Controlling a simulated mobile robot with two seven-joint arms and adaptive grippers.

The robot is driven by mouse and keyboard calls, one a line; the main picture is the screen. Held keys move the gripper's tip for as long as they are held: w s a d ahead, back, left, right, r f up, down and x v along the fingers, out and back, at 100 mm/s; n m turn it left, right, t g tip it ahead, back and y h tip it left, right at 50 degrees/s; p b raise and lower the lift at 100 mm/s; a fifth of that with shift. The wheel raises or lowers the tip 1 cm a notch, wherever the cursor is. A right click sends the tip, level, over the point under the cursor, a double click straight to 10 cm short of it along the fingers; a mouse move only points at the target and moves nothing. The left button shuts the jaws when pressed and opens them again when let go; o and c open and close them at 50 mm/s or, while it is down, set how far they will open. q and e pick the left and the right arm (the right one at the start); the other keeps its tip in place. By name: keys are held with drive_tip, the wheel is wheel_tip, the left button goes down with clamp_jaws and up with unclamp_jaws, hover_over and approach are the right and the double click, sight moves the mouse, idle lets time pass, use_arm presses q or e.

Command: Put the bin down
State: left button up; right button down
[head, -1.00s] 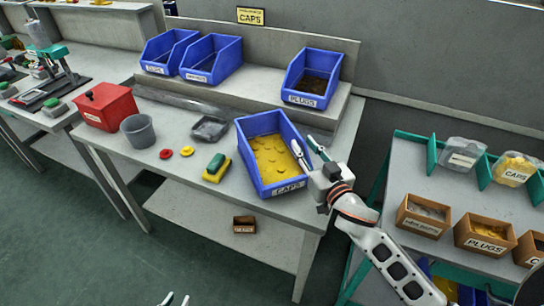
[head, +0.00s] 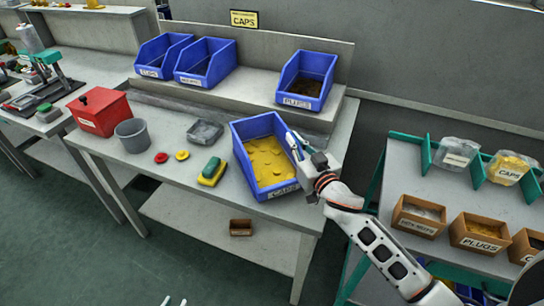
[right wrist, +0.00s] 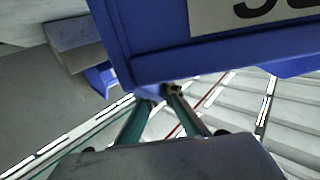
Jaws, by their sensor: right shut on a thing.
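The blue bin (head: 278,180) holds yellow caps (head: 266,160) and has a CAPS label on its front. It appears to rest upright on the workbench (head: 215,215), close to the front edge. My right gripper (head: 293,145) is shut on the bin's right side wall. In the right wrist view, its fingertips (right wrist: 162,95) meet at the edge of the blue bin (right wrist: 150,50), and part of the label shows above; the exact contact is partly hidden.
Left of the bin are a yellow-green sponge-like block (head: 212,171), a grey tray (head: 205,131), red and yellow discs, a grey cup (head: 132,136) and a red box (head: 99,112). Blue bins, including PLUGS (head: 304,82), stand on the raised shelf. A rack (head: 400,180) stands right.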

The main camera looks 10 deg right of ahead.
drive_tip(key=shift+r, duration=0.25)
